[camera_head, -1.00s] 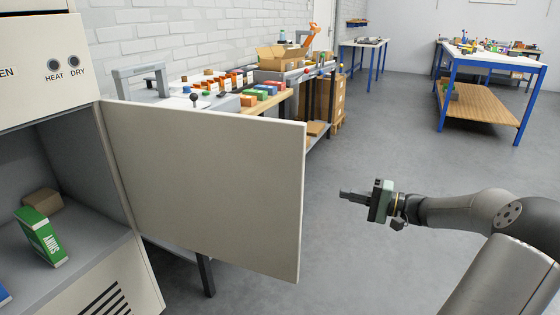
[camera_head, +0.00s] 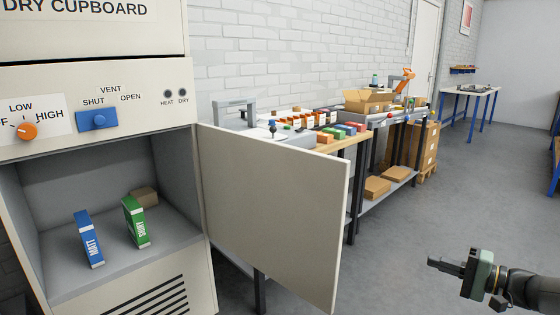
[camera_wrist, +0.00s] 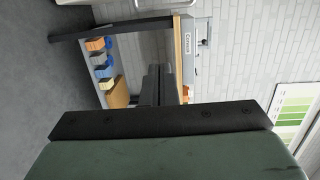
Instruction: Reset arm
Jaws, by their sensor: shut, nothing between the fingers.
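My gripper (camera_head: 432,263) is at the lower right of the head view, over the grey floor. It is shut and empty, with its fingers pointing left. It is right of the open cupboard door (camera_head: 275,210) and apart from it. In the wrist view my closed fingers (camera_wrist: 160,85) show in the middle, with a workbench and white brick wall beyond. Most of my arm is cut off by the right edge of the head view.
The dry cupboard (camera_head: 95,75) stands open at left. Inside are a blue box (camera_head: 89,240), a green box (camera_head: 136,222) and a brown block (camera_head: 145,196). A workbench (camera_head: 350,145) with coloured blocks stands behind the door. Clear floor (camera_head: 410,215) lies around my gripper.

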